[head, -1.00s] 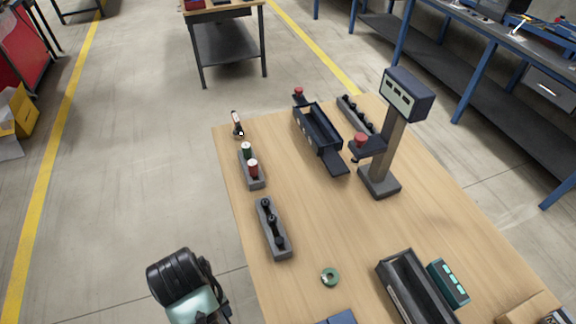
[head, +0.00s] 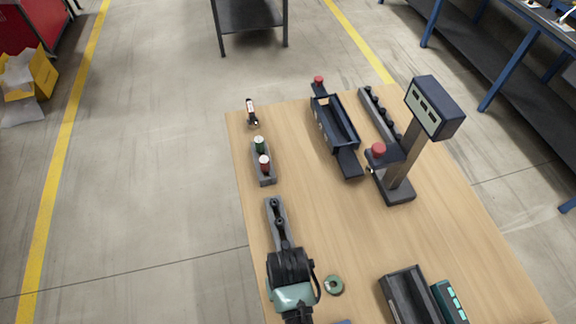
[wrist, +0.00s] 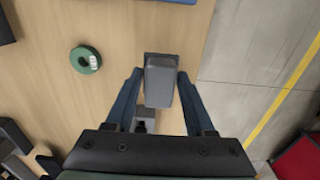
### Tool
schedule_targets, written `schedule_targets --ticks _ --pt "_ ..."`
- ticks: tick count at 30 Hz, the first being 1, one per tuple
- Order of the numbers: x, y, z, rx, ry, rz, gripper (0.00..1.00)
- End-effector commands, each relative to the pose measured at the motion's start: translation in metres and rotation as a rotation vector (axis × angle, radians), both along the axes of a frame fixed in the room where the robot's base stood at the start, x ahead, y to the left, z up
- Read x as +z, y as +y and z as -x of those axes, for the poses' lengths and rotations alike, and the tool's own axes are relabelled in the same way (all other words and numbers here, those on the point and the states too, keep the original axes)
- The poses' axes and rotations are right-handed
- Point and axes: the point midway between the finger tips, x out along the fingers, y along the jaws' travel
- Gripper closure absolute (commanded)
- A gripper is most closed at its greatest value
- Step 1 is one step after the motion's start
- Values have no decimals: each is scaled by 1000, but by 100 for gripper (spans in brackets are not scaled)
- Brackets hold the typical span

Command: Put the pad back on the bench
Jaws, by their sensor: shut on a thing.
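The pad, a light grey block (wrist: 160,82), shows between the fingers of my gripper (wrist: 159,84) in the wrist view. My gripper is shut on it. In the head view my gripper (head: 292,268) is over the left edge of the wooden bench (head: 345,230), and the arm hides the pad there. A grey rack with black knobs (head: 277,214) lies just beyond the gripper, its near end hidden. Part of it shows below the pad in the wrist view (wrist: 146,116). I cannot tell whether the pad touches the bench.
A green ring (head: 334,285) lies right of my gripper. A dark open tray (head: 408,296) and a teal box (head: 450,300) are at the near right. A holder with green and red items (head: 263,166), a long dark bin (head: 335,122) and a display post (head: 398,170) stand farther back.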

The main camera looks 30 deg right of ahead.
Motion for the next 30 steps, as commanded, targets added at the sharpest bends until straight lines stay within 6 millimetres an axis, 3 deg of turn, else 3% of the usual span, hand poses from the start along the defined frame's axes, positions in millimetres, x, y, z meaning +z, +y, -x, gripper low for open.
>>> schedule_targets --ticks 7,20,21,25,30 --pt "-31 0 0 1 2 -1 100" --pt "-38 0 0 1 0 0 100" --pt "-37 0 0 1 0 0 39" --pt "-37 0 0 1 1 0 16" --pt "-37 0 0 1 1 0 16"
